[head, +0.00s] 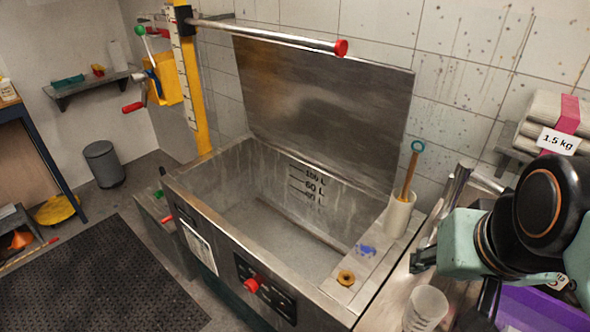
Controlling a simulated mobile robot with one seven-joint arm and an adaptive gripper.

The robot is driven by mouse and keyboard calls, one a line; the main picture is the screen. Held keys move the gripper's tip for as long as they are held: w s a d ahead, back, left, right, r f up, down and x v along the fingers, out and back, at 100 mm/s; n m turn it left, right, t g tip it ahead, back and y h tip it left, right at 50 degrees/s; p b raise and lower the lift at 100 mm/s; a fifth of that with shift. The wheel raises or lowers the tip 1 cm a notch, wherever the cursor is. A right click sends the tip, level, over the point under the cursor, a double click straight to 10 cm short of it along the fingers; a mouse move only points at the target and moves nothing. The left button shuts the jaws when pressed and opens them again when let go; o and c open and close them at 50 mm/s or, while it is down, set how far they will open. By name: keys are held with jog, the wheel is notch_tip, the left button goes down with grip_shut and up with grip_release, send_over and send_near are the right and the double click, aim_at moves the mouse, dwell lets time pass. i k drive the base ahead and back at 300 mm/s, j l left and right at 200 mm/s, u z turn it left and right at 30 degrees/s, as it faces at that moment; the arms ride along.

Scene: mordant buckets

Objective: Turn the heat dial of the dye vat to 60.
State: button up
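The dye vat (190,199) is a steel tub with its lid (330,105) raised against the tiled wall. A red dial (252,284) sits on the black panel (276,298) on the vat's front face. The panel's marks are too small to read, so I cannot tell the dial's setting. My gripper (424,259) is at the right, beyond the vat's right end and well apart from the dial. Only a dark part of it shows beside my teal arm housing, and I cannot tell whether it is open or shut.
A brass-coloured nut-like piece (346,278), a blue stain (366,250) and a white holder (398,214) with a wooden-handled tool are on the vat's right ledge. A clear cup (426,308) stands near my arm. A red-tipped bar (270,36) crosses above the vat. The floor mat (100,275) is clear.

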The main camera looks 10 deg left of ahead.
aim_at(250, 284)
jog(key=u, duration=0.35)
jog(key=k+j+u, duration=0.1)
jog(key=u, duration=0.3)
jog(key=j+u, duration=0.15)
jog(key=u, duration=0.2)
jog(key=j, duration=0.2)
